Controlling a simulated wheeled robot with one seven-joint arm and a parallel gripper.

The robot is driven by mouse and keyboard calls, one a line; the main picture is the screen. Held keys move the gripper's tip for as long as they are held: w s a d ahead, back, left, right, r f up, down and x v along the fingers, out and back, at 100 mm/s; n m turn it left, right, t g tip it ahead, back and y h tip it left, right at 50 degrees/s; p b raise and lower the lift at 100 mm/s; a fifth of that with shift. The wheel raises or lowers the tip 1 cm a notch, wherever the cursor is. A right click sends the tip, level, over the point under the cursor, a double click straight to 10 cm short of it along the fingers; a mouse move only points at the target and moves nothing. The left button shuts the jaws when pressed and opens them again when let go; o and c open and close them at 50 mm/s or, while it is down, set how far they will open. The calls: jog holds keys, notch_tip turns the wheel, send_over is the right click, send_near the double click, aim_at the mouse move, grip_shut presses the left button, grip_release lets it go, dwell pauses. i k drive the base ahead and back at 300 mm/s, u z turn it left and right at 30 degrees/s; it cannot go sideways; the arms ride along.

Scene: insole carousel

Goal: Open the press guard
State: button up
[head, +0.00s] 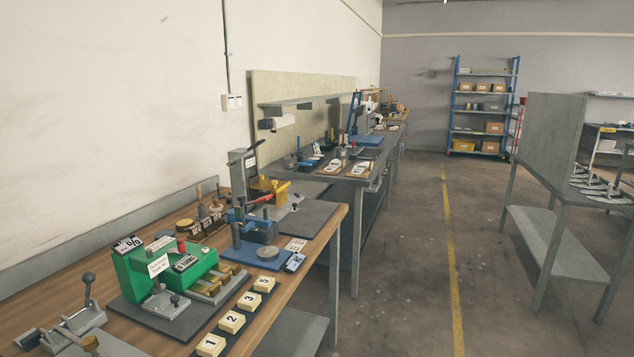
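My gripper is not in view. No part is clearly marked as the press guard, and I cannot tell which piece it is. On the near wooden bench (60,262), a grey upright device with a dark lever (242,166) stands towards the back, with a yellow piece (272,187) beside it. In front of it is a blue fixture (247,248) with a dark post. A green machine (150,273) with labels and a red knob sits nearer. Farther along, a blue upright frame (354,112) stands on the second bench. Whether any guard is open or shut is too small to tell.
Numbered cream blocks (231,321) line the near bench's front edge. A grey clamp fixture (64,331) is at the lower left. A grey table (545,245) stands right, and a blue shelf rack (484,103) at the back. The floor aisle with a yellow line (453,262) is clear.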

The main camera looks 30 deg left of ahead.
aim_at(264, 184)
jog(key=z, duration=0.1)
jog(key=i, duration=1.1)
jog(key=u, duration=0.3)
jog(key=i, duration=1.2)
jog(key=u, duration=1.05)
jog(key=i, duration=1)
jog(key=u, duration=0.45)
